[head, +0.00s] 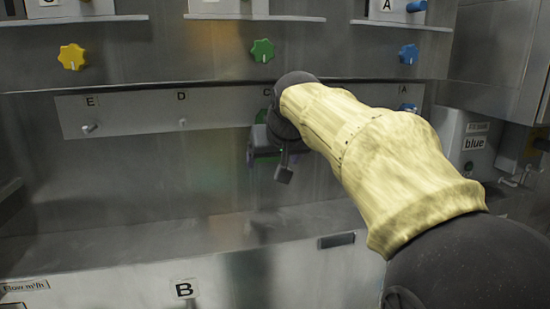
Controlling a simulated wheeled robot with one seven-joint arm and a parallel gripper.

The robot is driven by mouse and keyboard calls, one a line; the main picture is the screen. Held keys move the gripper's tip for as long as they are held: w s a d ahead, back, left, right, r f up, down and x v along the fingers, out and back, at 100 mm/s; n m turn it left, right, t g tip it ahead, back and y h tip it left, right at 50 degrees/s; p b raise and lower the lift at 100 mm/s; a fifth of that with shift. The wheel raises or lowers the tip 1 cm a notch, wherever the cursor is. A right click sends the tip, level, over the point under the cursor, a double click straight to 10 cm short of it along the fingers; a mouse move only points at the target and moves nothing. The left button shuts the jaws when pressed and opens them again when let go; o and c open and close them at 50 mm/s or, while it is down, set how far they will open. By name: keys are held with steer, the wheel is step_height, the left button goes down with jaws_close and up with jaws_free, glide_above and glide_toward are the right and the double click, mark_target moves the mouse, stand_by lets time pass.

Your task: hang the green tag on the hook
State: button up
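My gripper (274,160) is in front of the rail, just below the letter C, at the end of my arm in its yellow sleeve. Its fingers are small and dark here, and I cannot tell whether they are open or shut. A bit of green (262,116), perhaps the green tag, shows at the gripper's upper left. My wrist and gripper hide most of it, so I cannot tell whether it is held or touches a hook. The hook at C is hidden. The labelled rail (140,113) has bare hooks at E (88,128) and D (183,122).
A blue item (407,107) is at position A on the rail. Yellow (72,56), green (263,50) and blue (409,54) knobs sit above the rail. Narrow shelves (255,18) jut out at the top. The metal ledge (150,240) below is clear.

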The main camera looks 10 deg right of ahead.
steer(key=b+v, duration=0.2)
steer(key=v, duration=1.5)
steer(key=shift+r+b, duration=0.2)
steer(key=shift+b, duration=0.2)
steer(key=shift+s, duration=0.1)
steer(key=w+f+g+b, duration=0.1)
steer(key=w+f, duration=0.1)
steer(key=f, duration=0.8)
steer(key=w+f+g+b, duration=0.1)
steer(key=w+f, duration=0.1)
steer(key=f, duration=0.8)
steer(key=w+d+f+g+b, duration=0.1)
steer(key=w+f, duration=0.1)
steer(key=f, duration=0.7)
steer(key=shift+d+f, duration=0.1)
steer(key=shift+f, duration=0.3)
steer(key=s+f+g+b, duration=0.1)
steer(key=s+f, duration=0.3)
steer(key=f, duration=0.5)
steer(key=s+f+g+b, duration=0.1)
steer(key=s+f, duration=0.4)
steer(key=f, duration=0.4)
steer(key=s+a+f+g+b, duration=0.1)
steer(key=s+f, duration=0.4)
steer(key=f, duration=0.4)
